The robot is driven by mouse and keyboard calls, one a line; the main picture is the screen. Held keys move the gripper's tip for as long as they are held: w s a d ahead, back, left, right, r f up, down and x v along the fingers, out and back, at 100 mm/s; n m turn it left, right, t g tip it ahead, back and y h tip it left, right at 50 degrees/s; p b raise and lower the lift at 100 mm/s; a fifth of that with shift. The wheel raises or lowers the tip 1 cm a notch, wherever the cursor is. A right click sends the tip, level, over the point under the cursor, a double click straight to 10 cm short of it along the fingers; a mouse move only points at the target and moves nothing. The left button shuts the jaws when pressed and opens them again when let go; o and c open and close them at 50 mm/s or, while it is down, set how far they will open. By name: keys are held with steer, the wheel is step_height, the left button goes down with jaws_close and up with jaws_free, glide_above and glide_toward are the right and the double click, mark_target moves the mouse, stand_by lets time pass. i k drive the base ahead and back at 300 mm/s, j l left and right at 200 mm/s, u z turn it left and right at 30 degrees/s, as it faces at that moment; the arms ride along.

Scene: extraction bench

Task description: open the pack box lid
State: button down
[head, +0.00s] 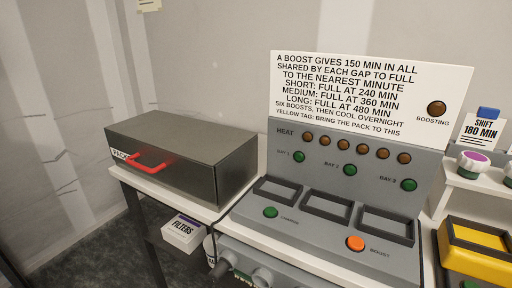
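A dark grey box (190,145) with a flat, closed top stands on the white bench at the left. A yellow box (480,240) with a dark frame is at the lower right, cut by the picture edge. My gripper is not in view.
A grey console (345,178) with three empty framed recesses, green buttons and an orange button (355,243) fills the middle. A white instruction sign (368,95) stands behind it. A white "FILTERS" box (183,232) is below the bench. White-and-purple knobs (474,161) sit on a right-hand shelf.

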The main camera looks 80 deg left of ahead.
mark_target(181, 153)
steer(key=u, duration=3.4)
steer(key=i+j+z, duration=0.1)
steer(key=i+j, duration=0.15)
steer(key=i, duration=0.2)
steer(key=i+j+z, duration=0.1)
steer(key=i+j, duration=0.2)
steer(key=i, duration=0.15)
